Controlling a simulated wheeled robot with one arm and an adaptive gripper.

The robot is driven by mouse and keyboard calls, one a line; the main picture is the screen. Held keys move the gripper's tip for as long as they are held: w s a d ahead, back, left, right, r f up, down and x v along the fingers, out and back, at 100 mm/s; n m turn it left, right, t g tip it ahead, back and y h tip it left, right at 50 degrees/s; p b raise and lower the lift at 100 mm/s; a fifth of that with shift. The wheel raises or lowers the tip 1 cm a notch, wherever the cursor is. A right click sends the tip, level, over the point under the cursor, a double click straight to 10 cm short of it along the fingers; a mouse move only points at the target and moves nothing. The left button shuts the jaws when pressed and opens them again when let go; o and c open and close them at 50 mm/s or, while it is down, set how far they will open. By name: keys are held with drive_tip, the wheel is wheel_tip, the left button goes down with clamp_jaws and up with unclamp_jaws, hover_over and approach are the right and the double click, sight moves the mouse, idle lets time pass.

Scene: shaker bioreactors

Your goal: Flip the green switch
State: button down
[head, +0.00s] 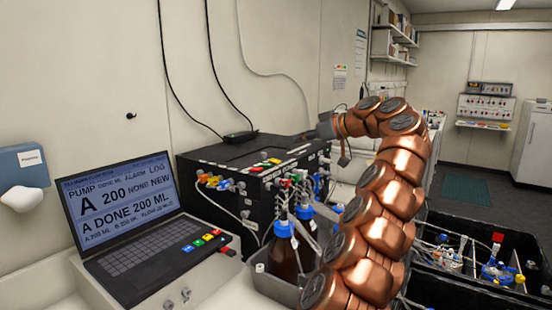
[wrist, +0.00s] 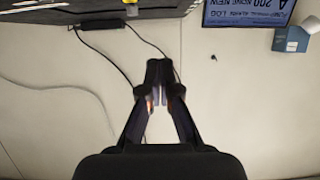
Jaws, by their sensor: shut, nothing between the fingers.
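A row of small coloured keys or switches sits at the right front corner of the laptop in the head view; one of them looks green (head: 198,242). The black box (head: 262,185) also carries small coloured fittings, including a greenish one (head: 301,175). They are too small to tell which is the green switch. My gripper (head: 318,131) is above the black box's top, near its back right, partly hidden by my copper arm. In the wrist view my gripper (wrist: 158,78) is shut and empty, in front of bare wall. No green switch shows there.
The laptop (head: 120,215) stands left of the black box. Brown bottles with blue caps (head: 284,245) stand in a grey tray in front of the box. Black crates (head: 450,285) with tubing are at lower right. Cables (wrist: 65,95) hang on the wall.

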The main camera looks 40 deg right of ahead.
drive_tip(key=p, duration=0.2)
hover_over(274, 168)
drive_tip(key=f, duration=0.4)
drive_tip(key=shift+w+a, duration=0.15)
drive_tip(key=shift+w, duration=0.05)
drive_tip(key=shift+s+f, duration=0.15)
drive_tip(key=shift+f, duration=0.8)
drive_tip(key=shift+s+f, duration=0.1)
drive_tip(key=shift+f, duration=0.75)
